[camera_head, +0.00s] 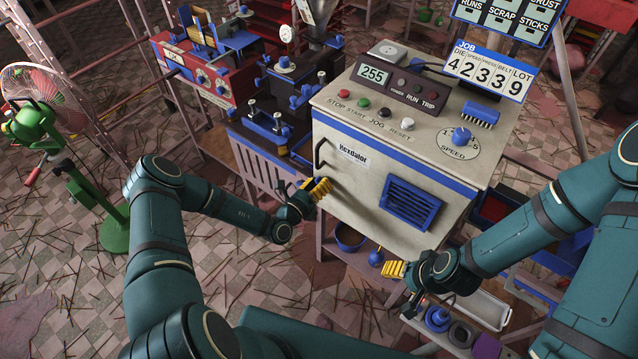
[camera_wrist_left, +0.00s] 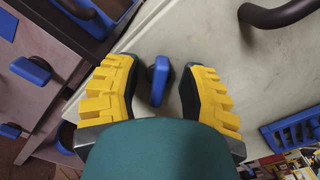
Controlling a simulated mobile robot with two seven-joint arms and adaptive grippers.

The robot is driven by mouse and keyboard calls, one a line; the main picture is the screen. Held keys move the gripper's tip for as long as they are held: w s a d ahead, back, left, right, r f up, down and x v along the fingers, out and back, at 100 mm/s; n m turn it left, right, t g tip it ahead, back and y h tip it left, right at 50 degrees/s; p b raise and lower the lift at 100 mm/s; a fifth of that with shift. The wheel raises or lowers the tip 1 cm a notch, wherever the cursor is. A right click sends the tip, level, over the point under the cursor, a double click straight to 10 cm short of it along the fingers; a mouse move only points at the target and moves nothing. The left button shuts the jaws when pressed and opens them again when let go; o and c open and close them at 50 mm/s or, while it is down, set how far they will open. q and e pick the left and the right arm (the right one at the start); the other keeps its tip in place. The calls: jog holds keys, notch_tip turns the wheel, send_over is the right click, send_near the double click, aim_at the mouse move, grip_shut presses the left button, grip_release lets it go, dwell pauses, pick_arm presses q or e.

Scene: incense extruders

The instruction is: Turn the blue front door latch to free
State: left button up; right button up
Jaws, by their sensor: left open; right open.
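The blue front door latch (camera_wrist_left: 160,82) shows in the left wrist view as a small blue knob with a dark base on the pale cabinet door. My left gripper (camera_wrist_left: 163,85) is open, with its yellow ribbed fingers on either side of the latch. I cannot tell whether a finger touches it. In the head view my left gripper (camera_head: 317,189) is at the left part of the door of the pale cabinet (camera_head: 385,160), and it hides the latch there. My right gripper (camera_head: 398,270) is open and empty below the cabinet's front right.
A dark door handle (camera_head: 319,154) stands out just above my left gripper, and also shows in the left wrist view (camera_wrist_left: 282,14). A blue louvred vent (camera_head: 410,203) is to the right. A red and blue machine (camera_head: 205,75) stands behind left. A green fan (camera_head: 35,125) stands far left.

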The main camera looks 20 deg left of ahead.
pick_arm(q)
jog(key=shift+s, duration=0.1)
jog(key=v, duration=1.1)
jog(key=shift+s+a, duration=0.15)
jog(key=shift+s, duration=0.25)
jog(key=shift+r, duration=0.1)
